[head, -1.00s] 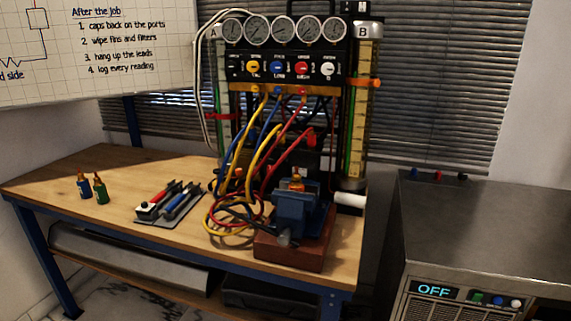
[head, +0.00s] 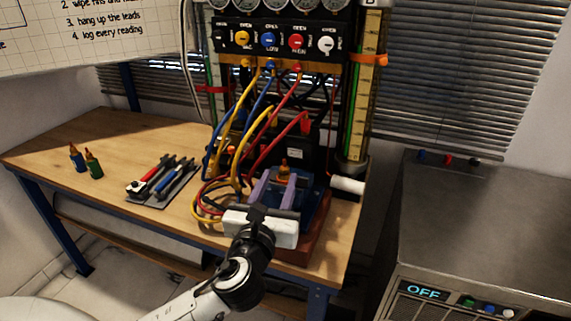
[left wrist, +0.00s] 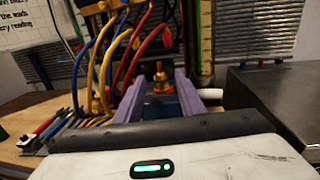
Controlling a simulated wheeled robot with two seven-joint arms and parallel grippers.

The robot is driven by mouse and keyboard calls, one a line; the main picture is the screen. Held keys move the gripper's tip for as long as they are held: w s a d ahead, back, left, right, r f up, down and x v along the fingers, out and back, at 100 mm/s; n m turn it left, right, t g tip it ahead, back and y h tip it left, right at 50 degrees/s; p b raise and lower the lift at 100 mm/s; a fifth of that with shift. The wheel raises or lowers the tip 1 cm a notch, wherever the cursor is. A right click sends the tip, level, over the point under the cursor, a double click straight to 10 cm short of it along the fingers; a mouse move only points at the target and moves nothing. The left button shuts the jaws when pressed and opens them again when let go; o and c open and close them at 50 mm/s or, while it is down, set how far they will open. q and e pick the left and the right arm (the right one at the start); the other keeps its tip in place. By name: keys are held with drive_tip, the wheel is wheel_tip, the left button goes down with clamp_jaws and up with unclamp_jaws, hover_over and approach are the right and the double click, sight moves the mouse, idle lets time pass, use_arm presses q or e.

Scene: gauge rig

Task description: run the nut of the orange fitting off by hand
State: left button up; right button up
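The orange fitting (head: 284,171) stands upright in the blue vise (head: 314,201) on its red-brown block. It also shows in the left wrist view (left wrist: 160,79), roughly centred between my fingers and beyond them. My left gripper (head: 277,184) is open, its two purple fingers apart and pointing at the fitting from the near side. Nothing is held between the fingers. I cannot tell whether the fingertips reach the fitting's sides. The lower fitting and much of the vise are hidden by the gripper. My right gripper is in neither view.
Yellow, blue and red hoses (head: 238,165) hang from the gauge panel (head: 284,42) and loop just left of the vise. Wrenches (head: 165,180) lie on a tray at left, with two small bottle-like fittings (head: 86,162) farther left. A metal unit reading OFF (head: 480,230) stands at right.

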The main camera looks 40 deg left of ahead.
sight(283, 170)
use_arm(q)
drive_tip(key=x, duration=0.5)
drive_tip(key=shift+w+a, duration=0.15)
drive_tip(key=shift+w, duration=0.25)
clamp_jaws()
